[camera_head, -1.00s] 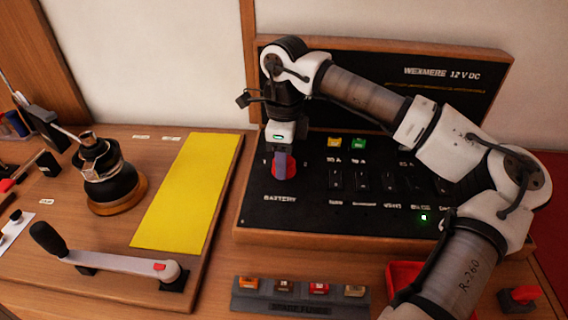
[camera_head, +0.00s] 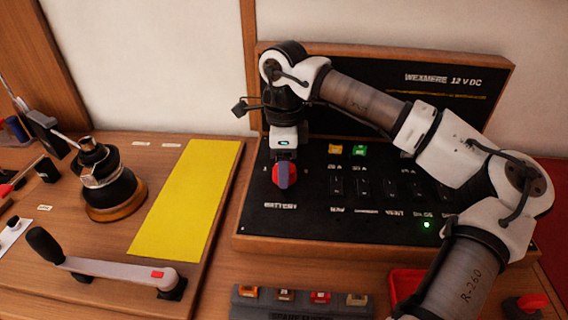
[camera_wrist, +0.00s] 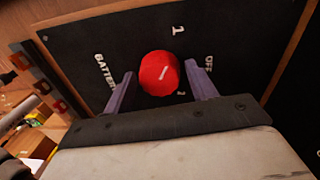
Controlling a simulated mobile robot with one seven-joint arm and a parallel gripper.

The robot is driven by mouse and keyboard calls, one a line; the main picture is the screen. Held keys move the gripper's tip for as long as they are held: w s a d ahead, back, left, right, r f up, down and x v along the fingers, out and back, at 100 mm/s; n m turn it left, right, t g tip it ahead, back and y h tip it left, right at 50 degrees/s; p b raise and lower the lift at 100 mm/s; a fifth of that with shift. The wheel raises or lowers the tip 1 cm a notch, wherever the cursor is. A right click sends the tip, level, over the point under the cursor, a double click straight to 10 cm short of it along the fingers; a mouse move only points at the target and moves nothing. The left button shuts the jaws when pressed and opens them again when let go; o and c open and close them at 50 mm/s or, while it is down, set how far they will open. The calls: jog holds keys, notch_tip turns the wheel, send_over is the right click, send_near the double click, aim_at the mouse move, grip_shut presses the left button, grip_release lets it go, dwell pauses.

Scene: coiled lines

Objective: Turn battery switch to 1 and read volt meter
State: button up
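I make out no volt meter; my arm covers part of the upright panel.
The panel (camera_head: 262,225) has a row of black switches (camera_head: 362,187), yellow and green buttons and a lit green lamp (camera_head: 427,225). A fuse strip (camera_head: 300,303) and red tray (camera_head: 405,283) lie in front. Left are a yellow mat (camera_head: 190,195), crank handle (camera_head: 110,268) and winch (camera_head: 108,182).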

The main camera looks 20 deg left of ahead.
jog(key=shift+o, duration=0.7)
notch_tip(320, 180, up, 14)
jog(key=b, duration=0.1)
jog(key=shift+w, duration=0.35)
jog(key=shift+a+f, duration=0.1)
jog(key=shift+f, duration=0.05)
